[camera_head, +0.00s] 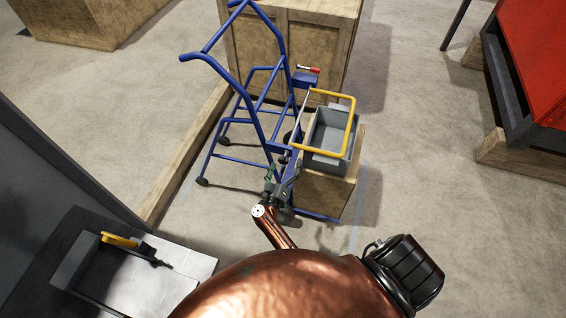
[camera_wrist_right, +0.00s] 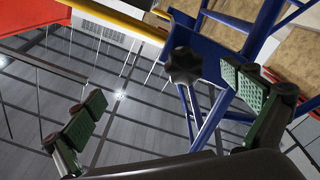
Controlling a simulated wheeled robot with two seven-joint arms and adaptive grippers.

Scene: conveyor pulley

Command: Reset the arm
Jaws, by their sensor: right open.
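My right gripper (camera_head: 281,172) is in the middle of the head view, at the side of the blue cart frame (camera_head: 244,88). In the right wrist view its two green-padded fingers (camera_wrist_right: 170,105) are spread wide apart, with nothing clamped between them. A black star-shaped knob (camera_wrist_right: 185,66) on the blue frame shows between and beyond the fingertips; I cannot tell how far off it is. My left gripper is not in view.
A grey bin (camera_head: 328,138) with a yellow handle (camera_head: 352,120) sits on a wooden box (camera_head: 326,192) right beside my gripper. A large wooden crate (camera_head: 312,50) stands behind the cart. A dark table (camera_head: 60,250) is lower left.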

